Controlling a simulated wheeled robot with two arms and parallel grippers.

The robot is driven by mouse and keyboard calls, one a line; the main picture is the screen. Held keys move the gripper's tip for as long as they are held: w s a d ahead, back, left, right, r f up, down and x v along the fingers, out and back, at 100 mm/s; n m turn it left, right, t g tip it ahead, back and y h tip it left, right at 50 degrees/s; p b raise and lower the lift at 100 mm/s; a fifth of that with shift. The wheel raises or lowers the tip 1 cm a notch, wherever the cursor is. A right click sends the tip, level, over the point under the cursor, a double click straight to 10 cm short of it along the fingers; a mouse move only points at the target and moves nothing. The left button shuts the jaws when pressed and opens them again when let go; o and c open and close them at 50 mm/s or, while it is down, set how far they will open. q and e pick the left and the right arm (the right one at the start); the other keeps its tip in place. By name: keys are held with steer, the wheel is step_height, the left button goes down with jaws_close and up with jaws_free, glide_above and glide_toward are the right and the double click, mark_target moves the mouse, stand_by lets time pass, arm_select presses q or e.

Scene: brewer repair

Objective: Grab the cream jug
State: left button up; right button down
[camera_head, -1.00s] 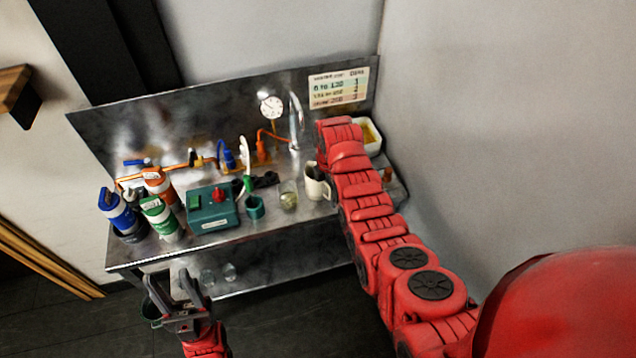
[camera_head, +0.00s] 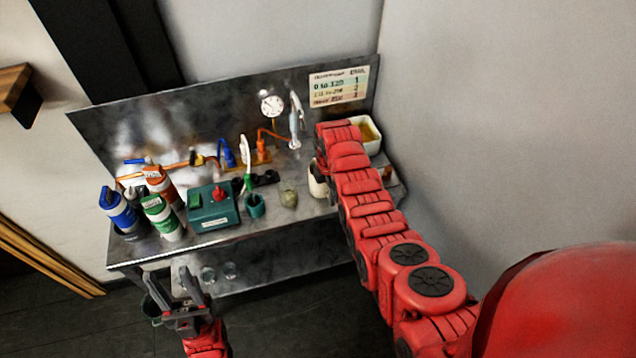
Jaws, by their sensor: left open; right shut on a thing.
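The cream jug (camera_head: 317,185) stands at the right part of the steel bench, partly hidden behind my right arm. Only its left side shows; its handle is out of sight. My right gripper (camera_head: 321,168) is at the jug's top, mostly covered by my own red wrist, and is shut on the jug. Whether the jug is off the bench top I cannot tell. My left gripper (camera_head: 170,282) is open and empty, low in front of the bench's left part.
The steel bench (camera_head: 270,228) holds blue, green and orange-labelled bottles (camera_head: 160,218), a teal box (camera_head: 213,212) with a red knob, a teal cup (camera_head: 255,206) and a glass (camera_head: 289,196). A white tub (camera_head: 369,132) stands at the back right.

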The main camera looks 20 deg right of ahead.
stand_by(0.6)
steer(key=shift+w+r+b, duration=0.1)
steer(key=shift+r+b, duration=1.25)
steer(key=shift+r, duration=0.05)
steer(key=shift+s+a+r+p, duration=0.2)
steer(key=shift+s+r+p, duration=0.15)
steer(key=shift+s+p, duration=0.25)
steer(key=shift+s+a+r, duration=0.1)
steer(key=shift+s+a, duration=0.05)
steer(key=shift+s, duration=0.25)
steer(key=s+a+p, duration=0.2)
steer(key=s+p, duration=0.3)
steer(key=s, duration=0.1)
steer(key=s+a+r+p, duration=0.1)
steer(key=s+a+p, duration=0.1)
steer(key=s+p, duration=0.3)
steer(key=shift+s+a, duration=0.25)
steer(key=shift+s, duration=0.85)
steer(key=shift+r, duration=0.1)
stand_by(0.5)
